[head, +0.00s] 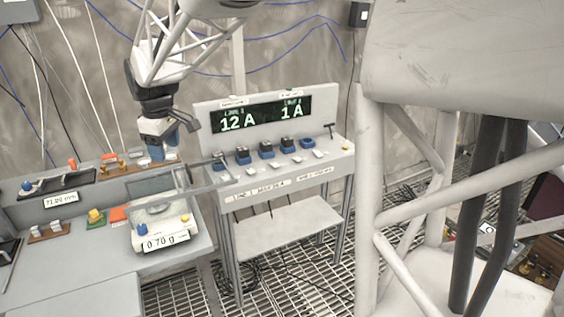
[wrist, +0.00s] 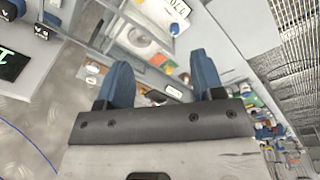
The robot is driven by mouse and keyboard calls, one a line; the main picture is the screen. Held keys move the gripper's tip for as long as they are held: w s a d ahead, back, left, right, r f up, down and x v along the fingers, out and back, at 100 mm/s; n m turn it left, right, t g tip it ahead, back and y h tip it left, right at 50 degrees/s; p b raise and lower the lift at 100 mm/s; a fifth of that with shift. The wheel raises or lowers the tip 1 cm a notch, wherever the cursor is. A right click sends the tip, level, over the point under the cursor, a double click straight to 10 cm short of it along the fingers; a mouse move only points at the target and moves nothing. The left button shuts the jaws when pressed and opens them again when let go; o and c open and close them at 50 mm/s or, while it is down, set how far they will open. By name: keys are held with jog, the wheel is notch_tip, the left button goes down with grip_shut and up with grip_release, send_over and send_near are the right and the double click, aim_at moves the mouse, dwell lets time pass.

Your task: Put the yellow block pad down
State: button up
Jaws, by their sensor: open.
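My gripper (head: 163,148) hangs over the back of the left bench, behind the glass-walled balance. Its two blue fingers also show in the wrist view (wrist: 163,78), spread apart with nothing held between them. A small yellow knobbed piece (head: 96,215) stands on a green pad (head: 96,223) on the bench, left of the balance. An orange pad (head: 118,213) lies beside it. I cannot tell for certain which piece is the yellow block pad. The balance (head: 160,215) reads 0.70 g and has a blue and a yellow knob on its front.
Behind the bench pieces is a raised ledge with a black gauge (head: 60,183) reading 71.00 mm. Right of my gripper stands a console (head: 275,175) with a row of blue-based switches and a display reading 12 A and 1 A. The bench's front left (head: 80,295) is clear.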

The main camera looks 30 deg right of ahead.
jog(key=s+d+f+m, duration=0.2)
jog(key=s+d+m, duration=0.1)
jog(key=s, duration=0.9)
jog(key=s+d+f+m, duration=0.2)
jog(key=s+d+m, duration=0.2)
jog(key=s, duration=0.8)
jog(key=s+d+f+m+t, duration=0.1)
jog(key=s+d, duration=0.5)
jog(key=s, duration=0.7)
jog(key=f+m, duration=0.1)
jog(key=m, duration=0.1)
jog(key=shift+m, duration=0.3)
jog(key=shift+c, duration=0.8)
